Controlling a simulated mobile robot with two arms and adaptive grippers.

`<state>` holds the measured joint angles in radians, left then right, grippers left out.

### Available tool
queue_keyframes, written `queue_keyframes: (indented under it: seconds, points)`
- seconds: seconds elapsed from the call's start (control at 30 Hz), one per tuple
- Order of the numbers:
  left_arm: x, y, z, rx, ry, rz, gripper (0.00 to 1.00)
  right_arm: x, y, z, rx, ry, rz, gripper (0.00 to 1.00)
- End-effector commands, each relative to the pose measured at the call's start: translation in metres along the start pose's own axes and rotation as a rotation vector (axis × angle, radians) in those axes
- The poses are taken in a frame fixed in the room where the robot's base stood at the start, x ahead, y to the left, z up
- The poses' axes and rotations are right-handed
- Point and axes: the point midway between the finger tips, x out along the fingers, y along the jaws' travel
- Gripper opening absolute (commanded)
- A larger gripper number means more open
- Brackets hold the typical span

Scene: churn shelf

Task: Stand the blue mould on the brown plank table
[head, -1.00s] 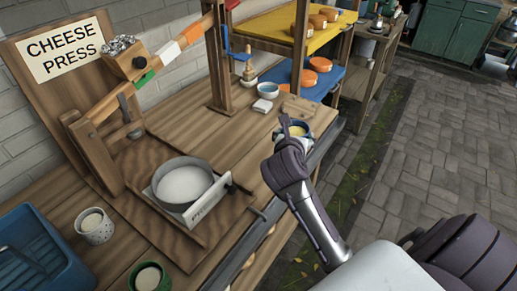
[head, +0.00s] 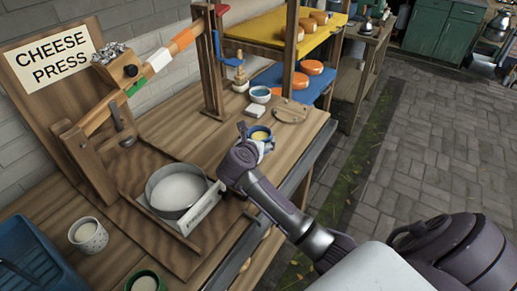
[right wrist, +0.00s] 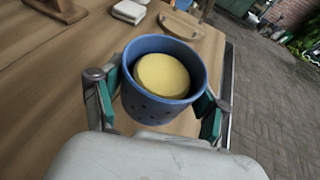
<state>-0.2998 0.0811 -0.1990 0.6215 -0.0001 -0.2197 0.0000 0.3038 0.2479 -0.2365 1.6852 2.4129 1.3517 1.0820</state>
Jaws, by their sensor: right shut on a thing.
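The blue mould (head: 257,143), a small perforated tub with a round yellow cheese inside, is in my right gripper (head: 252,147). In the right wrist view the mould (right wrist: 155,107) is upright, with the two teal-padded fingers of the gripper (right wrist: 160,108) on opposite sides of it. The brown plank table (head: 195,125) lies beneath it. The mould is over the right part of the tabletop, inside the front edge. I cannot tell whether its base touches the planks. My left gripper is not in view.
A metal hoop (head: 178,209) with white contents stands on the press board at left. Behind the mould are a small bowl (head: 260,94), a white block (head: 254,111) and a wooden paddle (head: 290,116). Bare planks lie left of the mould.

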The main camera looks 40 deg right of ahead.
Motion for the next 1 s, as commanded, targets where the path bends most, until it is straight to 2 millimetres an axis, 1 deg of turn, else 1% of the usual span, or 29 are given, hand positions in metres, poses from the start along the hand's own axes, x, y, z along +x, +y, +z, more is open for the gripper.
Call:
queue_keyframes:
  seconds: [0.07,0.2,0.3,0.57,0.7,0.73,0.87,1.0]
  points:
    - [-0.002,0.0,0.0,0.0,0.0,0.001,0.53,0.003,0.001,-0.006,-0.005,-0.001,-0.001,0.4]
    - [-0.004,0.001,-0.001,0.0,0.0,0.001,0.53,0.011,0.0,-0.025,-0.007,-0.001,-0.002,0.4]
    - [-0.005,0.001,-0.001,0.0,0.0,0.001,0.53,0.015,0.001,-0.034,-0.003,-0.001,0.0,0.4]
    - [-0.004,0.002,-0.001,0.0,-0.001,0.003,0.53,0.015,0.001,-0.037,-0.001,0.0,0.001,0.4]
    - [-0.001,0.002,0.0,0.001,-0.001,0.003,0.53,0.017,0.001,-0.042,0.0,0.001,0.001,0.4]
    - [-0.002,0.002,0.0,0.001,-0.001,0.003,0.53,0.017,0.001,-0.041,0.0,0.001,0.001,0.77]
    - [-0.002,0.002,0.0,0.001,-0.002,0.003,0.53,0.016,0.001,-0.04,-0.001,0.001,0.0,0.99]
    - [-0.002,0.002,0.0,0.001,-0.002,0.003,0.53,0.016,0.001,-0.04,-0.001,0.001,0.0,0.99]
